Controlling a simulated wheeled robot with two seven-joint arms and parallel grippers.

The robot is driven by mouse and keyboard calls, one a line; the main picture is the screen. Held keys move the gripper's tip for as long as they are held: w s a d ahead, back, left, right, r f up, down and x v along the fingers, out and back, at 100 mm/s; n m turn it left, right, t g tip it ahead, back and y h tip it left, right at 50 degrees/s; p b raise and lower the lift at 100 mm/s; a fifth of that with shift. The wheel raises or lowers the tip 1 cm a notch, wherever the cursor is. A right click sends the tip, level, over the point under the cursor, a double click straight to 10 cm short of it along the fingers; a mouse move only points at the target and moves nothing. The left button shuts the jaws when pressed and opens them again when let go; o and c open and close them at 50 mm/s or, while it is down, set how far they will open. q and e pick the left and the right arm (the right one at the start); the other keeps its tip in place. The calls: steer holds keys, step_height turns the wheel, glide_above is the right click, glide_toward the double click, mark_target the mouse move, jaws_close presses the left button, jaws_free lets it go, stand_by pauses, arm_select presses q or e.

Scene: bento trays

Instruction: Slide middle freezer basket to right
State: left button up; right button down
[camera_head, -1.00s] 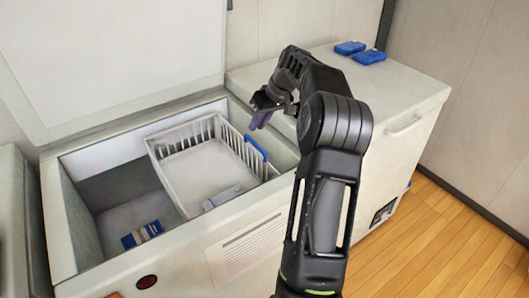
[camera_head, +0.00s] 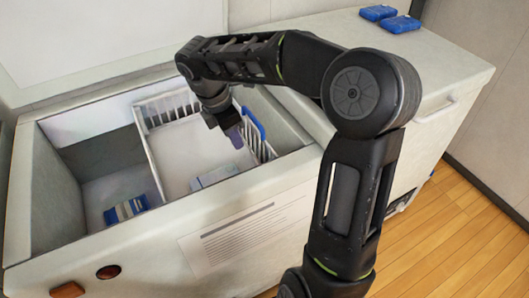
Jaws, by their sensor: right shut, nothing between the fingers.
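The white wire freezer basket (camera_head: 178,155) hangs in the right part of the open chest freezer (camera_head: 85,238). A blue handle (camera_head: 254,124) is on its right side. A pale packet (camera_head: 214,176) lies in the basket near its front. My right gripper (camera_head: 236,138) is shut and empty. It points down over the right part of the basket, just left of the blue handle; I cannot tell whether it touches the basket. My arm hides part of the basket's back right corner. My left gripper is not in view.
A blue and white packet (camera_head: 125,210) lies on the freezer floor to the left of the basket, where there is open room. The raised lid (camera_head: 100,35) stands behind. Two blue packs (camera_head: 390,18) lie on the closed white freezer at the right.

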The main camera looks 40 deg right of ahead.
mark_target(260, 156)
steer(key=shift+d+f, duration=0.1)
steer(key=shift+d, duration=0.05)
steer(key=b+x, duration=0.2)
steer(key=x, duration=0.8)
steer(key=shift+f, duration=0.15)
steer(key=shift+s+d, duration=0.15)
steer(key=shift+d, duration=0.45)
steer(key=shift+s+d, duration=0.2)
steer(key=shift+d, duration=0.4)
steer(key=shift+s+d, duration=0.15)
steer(key=shift+d, duration=0.55)
